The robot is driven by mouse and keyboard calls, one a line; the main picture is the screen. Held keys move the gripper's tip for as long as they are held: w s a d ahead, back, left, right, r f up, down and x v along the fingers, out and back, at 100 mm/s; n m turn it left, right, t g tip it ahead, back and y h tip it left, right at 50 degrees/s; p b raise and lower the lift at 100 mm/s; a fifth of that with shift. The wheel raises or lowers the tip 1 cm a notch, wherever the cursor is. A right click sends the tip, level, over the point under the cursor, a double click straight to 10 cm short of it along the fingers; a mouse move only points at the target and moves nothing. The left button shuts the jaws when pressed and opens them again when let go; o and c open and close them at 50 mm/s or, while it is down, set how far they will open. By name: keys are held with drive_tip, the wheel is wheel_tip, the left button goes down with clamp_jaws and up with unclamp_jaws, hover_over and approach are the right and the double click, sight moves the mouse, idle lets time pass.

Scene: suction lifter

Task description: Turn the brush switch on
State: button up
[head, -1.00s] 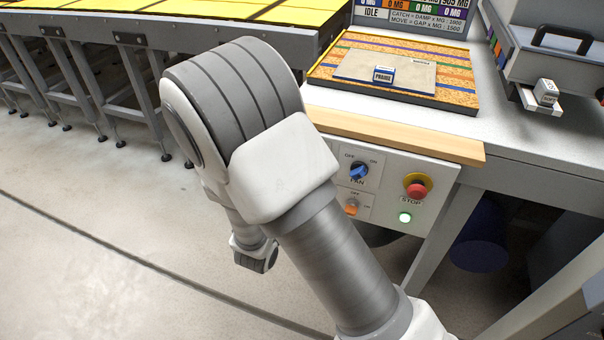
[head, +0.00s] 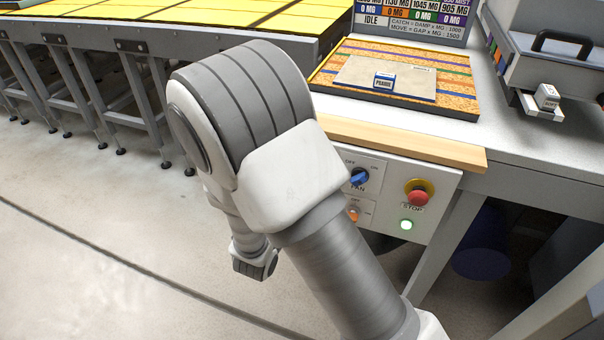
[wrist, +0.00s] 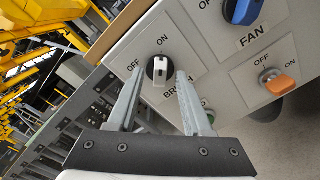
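The brush switch (wrist: 159,68) is a black round dial with a white handle on a light grey panel, labelled BRUSH, with OFF at its left and ON above it in the wrist view. The handle stands roughly upright in that picture. My gripper (wrist: 160,77) is open, with its two grey fingers on either side of the dial in the picture. I cannot tell whether the fingers touch the handle. In the head view my arm hides both the brush switch and the gripper.
The blue FAN switch (head: 359,177) and an orange switch (head: 353,213) sit beside it on the panel. A red STOP button (head: 419,194) and a lit green lamp (head: 406,224) are further right. A wooden edge (head: 400,142) overhangs the panel.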

drive_tip(key=p+v, duration=0.1)
drive_tip(key=v, duration=1.6)
drive_tip(key=shift+s, duration=0.2)
drive_tip(key=shift+r, duration=0.1)
